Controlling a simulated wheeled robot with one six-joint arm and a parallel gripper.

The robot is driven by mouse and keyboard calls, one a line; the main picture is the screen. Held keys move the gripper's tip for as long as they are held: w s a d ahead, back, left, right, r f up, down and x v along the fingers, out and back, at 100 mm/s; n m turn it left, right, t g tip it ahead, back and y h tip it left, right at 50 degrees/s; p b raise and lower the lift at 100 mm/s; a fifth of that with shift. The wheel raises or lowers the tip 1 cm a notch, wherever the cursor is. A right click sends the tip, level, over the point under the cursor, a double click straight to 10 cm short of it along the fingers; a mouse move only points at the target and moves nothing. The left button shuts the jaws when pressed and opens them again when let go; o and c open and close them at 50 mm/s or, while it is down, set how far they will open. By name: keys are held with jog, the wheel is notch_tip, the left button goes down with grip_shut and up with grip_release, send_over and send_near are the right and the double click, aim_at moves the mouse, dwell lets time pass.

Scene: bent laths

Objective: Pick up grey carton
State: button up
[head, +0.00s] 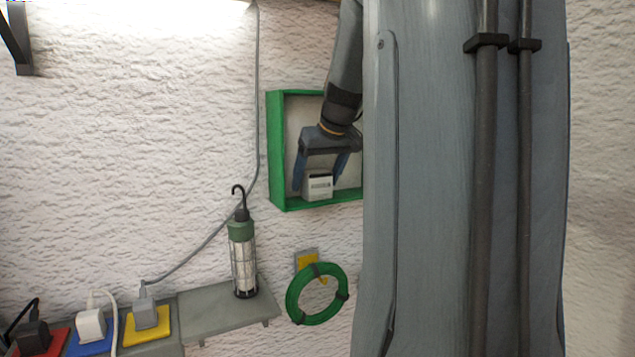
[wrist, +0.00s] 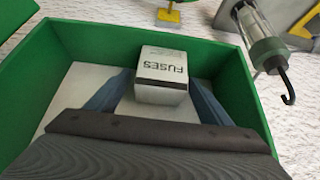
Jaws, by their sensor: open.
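The grey carton (head: 318,187), a small box with a label, stands on the floor of a green-framed wall box. In the wrist view the carton (wrist: 162,75) shows the word FUSES and a dark band along its edge. My gripper (head: 322,180) reaches into the box from above. In the wrist view my gripper (wrist: 162,88) is open, with one blue finger on each side of the carton. I cannot tell whether either finger touches it. In the head view, my grey column hides the right part of the green box.
The green box (head: 278,150) has walls close around my gripper. Below it hang a green coil (head: 290,299) and a yellow plate (head: 305,262). A hooked lamp (head: 243,260) stands on a grey shelf (head: 205,308), left of the coil. Plugs on coloured plates sit farther left.

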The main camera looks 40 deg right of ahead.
aim_at(314, 170)
jog(key=c, duration=1.2)
jog(key=shift+r, duration=0.15)
jog(key=shift+r+b, duration=0.35)
jog(key=shift+r, duration=0.25)
notch_tip(314, 170, up, 2)
jog(key=shift+r+b, duration=0.1)
jog(key=shift+b, duration=0.35)
jog(key=s+a, duration=0.6)
jog(key=a, duration=0.1)
jog(key=s+a, duration=0.2)
jog(key=a, duration=0.1)
jog(key=shift+s+a+r+b, duration=0.1)
jog(key=shift+s+a+b, duration=0.05)
jog(key=shift+s+b, duration=0.2)
